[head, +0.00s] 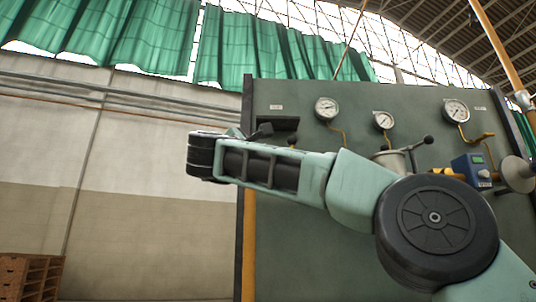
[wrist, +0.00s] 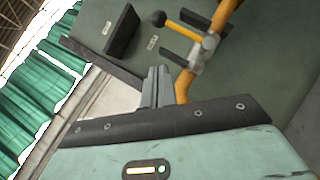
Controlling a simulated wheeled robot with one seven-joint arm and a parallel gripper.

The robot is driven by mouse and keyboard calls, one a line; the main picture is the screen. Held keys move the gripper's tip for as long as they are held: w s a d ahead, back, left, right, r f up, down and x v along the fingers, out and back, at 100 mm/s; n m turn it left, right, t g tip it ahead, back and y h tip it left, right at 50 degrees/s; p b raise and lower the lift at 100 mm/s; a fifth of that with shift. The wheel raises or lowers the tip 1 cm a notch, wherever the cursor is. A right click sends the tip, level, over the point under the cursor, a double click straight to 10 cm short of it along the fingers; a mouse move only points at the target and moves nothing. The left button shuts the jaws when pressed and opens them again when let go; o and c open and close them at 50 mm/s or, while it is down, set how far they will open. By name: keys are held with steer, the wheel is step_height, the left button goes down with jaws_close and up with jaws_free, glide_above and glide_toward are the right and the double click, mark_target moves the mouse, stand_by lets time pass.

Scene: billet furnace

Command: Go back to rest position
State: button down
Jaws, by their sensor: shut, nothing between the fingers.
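My gripper (wrist: 156,87) shows in the wrist view with its two grey fingers together, shut and empty. They stand out in front of a green panel and a yellow pipe, apparently touching nothing. In the head view my arm reaches from the lower right up and to the left, across the front of the green panel (head: 320,250). The arm's far end is at the panel's left edge, and the gripper's fingers cannot be made out clearly there.
The panel carries gauges (head: 326,108), a blue instrument box (head: 472,168) and a dark recess (head: 278,123). The wrist view shows a yellow pipe (wrist: 226,16) and a black-knobbed lever (wrist: 159,18) near the fingers. A wooden crate (head: 30,275) stands lower left; the wall side looks free.

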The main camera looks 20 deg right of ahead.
steer(key=shift+v, duration=2.05)
